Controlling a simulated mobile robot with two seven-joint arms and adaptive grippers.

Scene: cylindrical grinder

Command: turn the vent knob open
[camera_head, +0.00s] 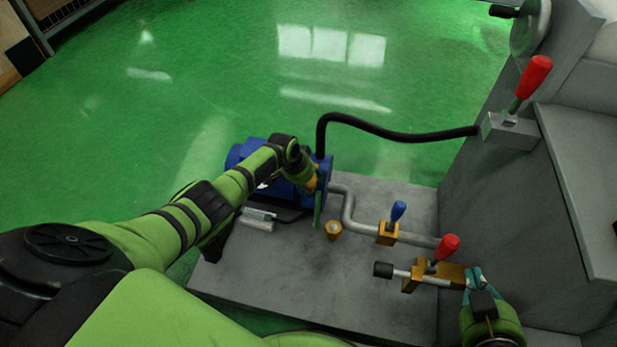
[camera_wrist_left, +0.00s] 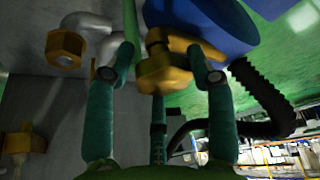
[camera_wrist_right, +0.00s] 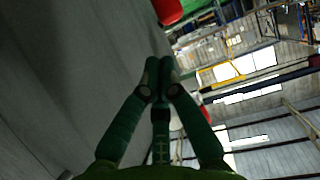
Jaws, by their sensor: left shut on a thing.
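The vent knob appears to be the yellow-orange knob (camera_head: 312,184) on the blue pump (camera_head: 240,154); it fills the middle of the left wrist view (camera_wrist_left: 168,74). My left gripper (camera_wrist_left: 160,58) has its fingers on both sides of this knob and is shut on it. In the head view my left arm partly hides the knob and pump. My right gripper (camera_head: 474,277) is at the right end of the lower orange valve block (camera_head: 430,276). In the right wrist view its fingertips (camera_wrist_right: 158,68) meet with nothing seen between them.
A grey pipe (camera_head: 348,208) runs from the pump past a blue-handled valve (camera_head: 397,212). A red-handled valve (camera_head: 447,246) stands near my right gripper. A brass cap (camera_head: 333,230) sits on the grey base (camera_head: 290,270). A black hose (camera_head: 400,134) arches to the machine wall.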

